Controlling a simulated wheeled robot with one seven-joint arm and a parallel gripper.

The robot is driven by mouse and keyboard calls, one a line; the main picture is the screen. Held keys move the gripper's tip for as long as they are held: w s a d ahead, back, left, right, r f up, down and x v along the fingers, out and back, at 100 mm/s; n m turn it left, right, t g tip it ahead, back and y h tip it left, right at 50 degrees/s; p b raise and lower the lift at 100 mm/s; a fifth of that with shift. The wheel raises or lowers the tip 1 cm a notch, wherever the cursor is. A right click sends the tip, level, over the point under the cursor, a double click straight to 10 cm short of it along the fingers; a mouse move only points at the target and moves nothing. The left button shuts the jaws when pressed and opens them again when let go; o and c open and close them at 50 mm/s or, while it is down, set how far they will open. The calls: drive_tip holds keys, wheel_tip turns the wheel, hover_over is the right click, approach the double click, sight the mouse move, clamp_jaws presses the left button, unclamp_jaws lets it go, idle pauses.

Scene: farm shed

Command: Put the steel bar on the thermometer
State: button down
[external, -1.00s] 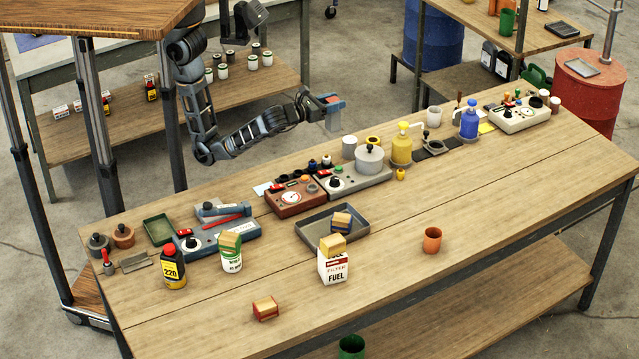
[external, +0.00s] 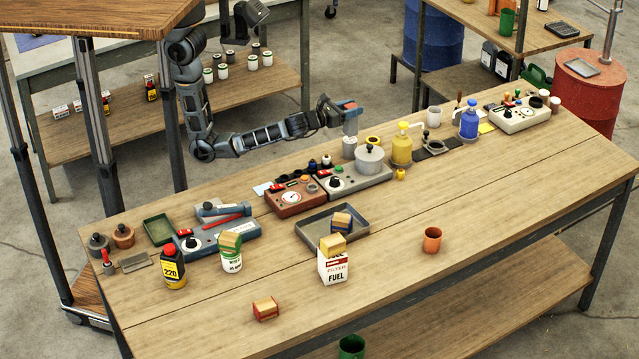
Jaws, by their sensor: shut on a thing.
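My gripper (external: 347,110) is above the back edge of the workbench. It is shut on a small blue-grey block (external: 351,125), which looks like the steel bar. The block hangs just above, or overlaps in the picture, a grey cylinder (external: 349,148); I cannot tell whether they touch. Several instrument boxes could be the thermometer: a red-brown box with a round white dial (external: 291,198), a grey box (external: 352,183) to its right, and a blue box (external: 217,241) at left. I cannot tell which it is.
A grey tray (external: 318,243) and a fuel carton (external: 333,265) are mid-bench. The front right of the bench is mostly clear, besides an orange cup (external: 432,240).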

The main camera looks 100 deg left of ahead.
drive_tip(key=shift+f, duration=1)
drive_tip(key=shift+f, duration=0.2)
drive_tip(key=c, duration=0.5)
unclamp_jaws()
drive_tip(key=shift+r, duration=0.2)
drive_tip(key=b+v, duration=0.1)
drive_tip(key=v, duration=1.1)
